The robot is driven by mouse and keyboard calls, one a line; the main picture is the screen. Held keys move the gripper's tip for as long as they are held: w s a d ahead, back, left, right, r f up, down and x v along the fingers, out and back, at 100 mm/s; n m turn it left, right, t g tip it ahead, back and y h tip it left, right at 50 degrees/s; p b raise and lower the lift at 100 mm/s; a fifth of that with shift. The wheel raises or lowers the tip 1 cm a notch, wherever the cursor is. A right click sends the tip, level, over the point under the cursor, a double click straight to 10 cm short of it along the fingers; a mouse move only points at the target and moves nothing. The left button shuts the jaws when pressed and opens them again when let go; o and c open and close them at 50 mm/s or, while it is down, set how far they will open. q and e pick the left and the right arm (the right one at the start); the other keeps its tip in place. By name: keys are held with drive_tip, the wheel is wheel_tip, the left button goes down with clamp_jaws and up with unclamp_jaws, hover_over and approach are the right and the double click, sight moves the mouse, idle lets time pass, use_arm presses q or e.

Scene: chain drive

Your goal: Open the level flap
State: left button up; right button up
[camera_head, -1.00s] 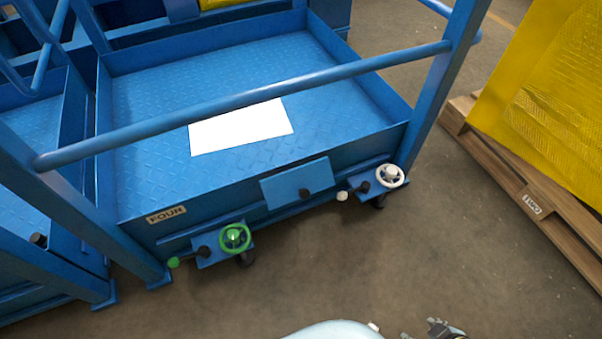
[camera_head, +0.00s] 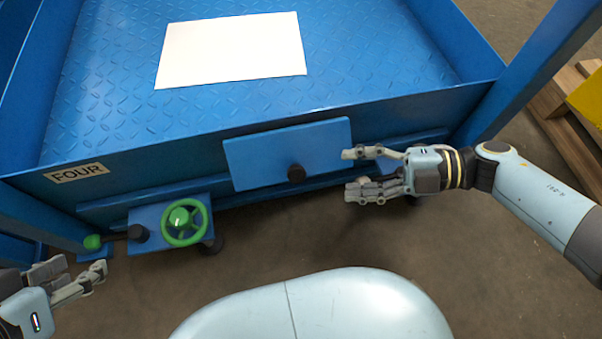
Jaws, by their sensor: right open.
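The level flap appears to be the blue rectangular plate (camera_head: 265,160) on the front of the blue platform, with a black knob (camera_head: 296,174) near its lower edge. It looks closed, lying against the front side. My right gripper (camera_head: 352,173) is open and empty just right of the plate and knob, its fingers pointing left. It covers the area where the white wheel stood. My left gripper (camera_head: 98,273) is at the lower left, below the green handwheel (camera_head: 185,222); its fingers show but their gap is unclear.
The blue platform (camera_head: 330,120) carries a white sheet (camera_head: 232,50) and a "FOUR" label (camera_head: 80,173). A green knob (camera_head: 92,242) sits left of the handwheel. Blue posts flank the platform. A wooden pallet (camera_head: 567,125) stands at the right. The floor in front is clear.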

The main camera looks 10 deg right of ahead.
sight(296, 174)
drive_tip(key=shift+b+x, duration=1.7)
drive_tip(key=shift+x, duration=3.7)
use_arm(q)
drive_tip(key=f+t, duration=0.2)
drive_tip(key=t, duration=0.1)
drive_tip(key=s+f+t, duration=0.1)
drive_tip(key=shift+d+f, duration=0.25)
drive_tip(key=shift+f, duration=0.05)
use_arm(e)
drive_tip(key=shift+w+r, duration=0.1)
drive_tip(key=shift+w, duration=0.05)
drive_tip(key=shift+c, duration=0.2)
